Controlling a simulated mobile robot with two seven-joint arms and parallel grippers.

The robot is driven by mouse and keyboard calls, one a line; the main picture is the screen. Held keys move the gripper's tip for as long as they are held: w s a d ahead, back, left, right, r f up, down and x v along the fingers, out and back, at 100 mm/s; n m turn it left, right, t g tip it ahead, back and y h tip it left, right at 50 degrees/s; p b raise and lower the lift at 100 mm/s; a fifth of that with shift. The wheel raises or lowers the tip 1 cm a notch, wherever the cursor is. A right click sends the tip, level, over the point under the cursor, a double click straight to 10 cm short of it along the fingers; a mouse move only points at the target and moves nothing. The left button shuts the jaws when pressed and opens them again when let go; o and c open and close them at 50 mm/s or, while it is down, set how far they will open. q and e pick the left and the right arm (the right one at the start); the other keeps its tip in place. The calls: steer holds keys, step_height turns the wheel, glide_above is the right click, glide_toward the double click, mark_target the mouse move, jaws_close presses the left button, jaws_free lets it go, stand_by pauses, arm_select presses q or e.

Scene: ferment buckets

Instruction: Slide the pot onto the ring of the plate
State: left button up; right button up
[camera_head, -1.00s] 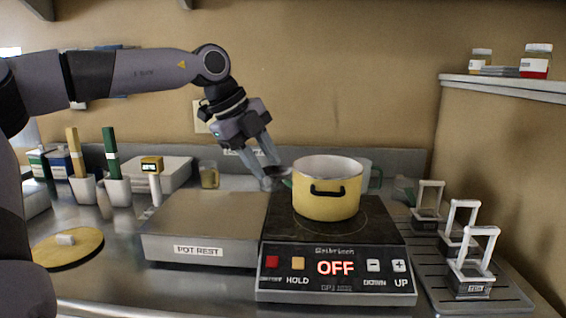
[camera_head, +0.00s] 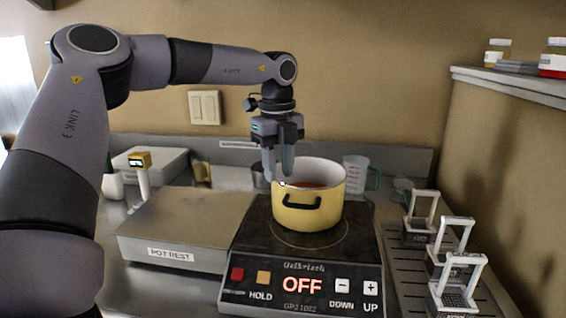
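The yellow pot (camera_head: 322,210), with a white inside and a dark handle on its front, stands upright on the black hot plate (camera_head: 256,240). Something orange-red shows inside it. The thin ring (camera_head: 312,249) on the plate shows in front of and beside the pot's base; the pot hides its back part. The pot sits toward the back of the ring. My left gripper (camera_head: 280,180) points down at the pot's left rim, its fingertips close to or touching it. Whether the fingers hold the wall is unclear. My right gripper is not in view. The plate's display reads OFF.
The POT REST block (camera_head: 175,222) stands left of the plate. A rack tray with several wire-handled baskets (camera_head: 451,290) is at the right. A measuring jug (camera_head: 355,175) stands behind the pot, and a yellow-topped device (camera_head: 140,160) stands at the left.

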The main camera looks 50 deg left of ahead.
arm_select(q)
glide_above(279, 222)
steer(key=shift+f+p, duration=0.4)
steer(key=shift+f, duration=3.15)
jaws_close()
